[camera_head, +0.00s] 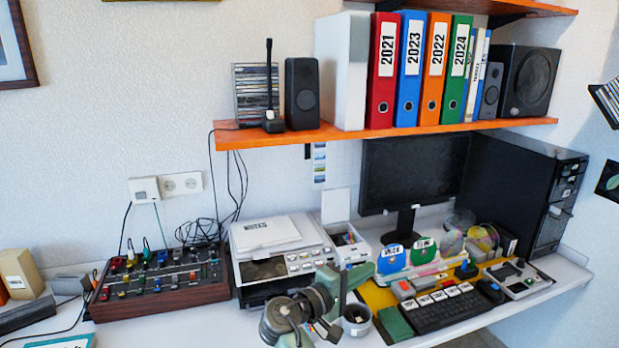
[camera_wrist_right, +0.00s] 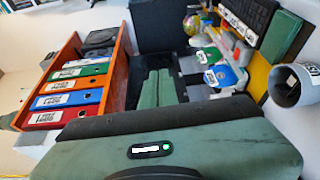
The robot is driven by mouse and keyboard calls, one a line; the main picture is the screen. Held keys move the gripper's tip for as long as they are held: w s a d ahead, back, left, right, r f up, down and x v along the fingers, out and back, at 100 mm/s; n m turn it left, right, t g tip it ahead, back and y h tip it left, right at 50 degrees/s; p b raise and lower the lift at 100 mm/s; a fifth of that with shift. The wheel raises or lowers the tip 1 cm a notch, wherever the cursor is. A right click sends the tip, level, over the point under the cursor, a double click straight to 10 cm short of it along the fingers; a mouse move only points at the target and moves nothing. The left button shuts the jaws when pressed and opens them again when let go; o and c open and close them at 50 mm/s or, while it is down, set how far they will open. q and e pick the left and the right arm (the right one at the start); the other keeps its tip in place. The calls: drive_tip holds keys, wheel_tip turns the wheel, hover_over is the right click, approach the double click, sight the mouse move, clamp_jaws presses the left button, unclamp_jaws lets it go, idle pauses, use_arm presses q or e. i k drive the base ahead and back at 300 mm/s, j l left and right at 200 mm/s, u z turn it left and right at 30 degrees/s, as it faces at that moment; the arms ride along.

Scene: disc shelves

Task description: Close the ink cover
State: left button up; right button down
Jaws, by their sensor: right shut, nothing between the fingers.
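The printer (camera_head: 285,255) stands on the desk with a white sheet or pad on top. At its right side is an ink compartment (camera_head: 347,240) with small coloured parts inside. The white ink cover (camera_head: 336,206) stands upright, open, at the back of this compartment. My right gripper (camera_head: 362,273) is in front of and below the compartment, apart from the cover. Its green fingers (camera_wrist_right: 158,78) are together and empty in the right wrist view. I cannot make out the cover in the right wrist view. My left gripper is not in view.
A grey cup (camera_head: 356,322) stands near the front edge, close to my right arm. Blue and green disc holders (camera_head: 391,260), a keyboard (camera_head: 440,308) and a monitor (camera_head: 412,175) are to the right. An orange shelf (camera_head: 430,131) with binders hangs above.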

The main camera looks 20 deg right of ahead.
sight(335, 203)
drive_tip(key=i, duration=1.6)
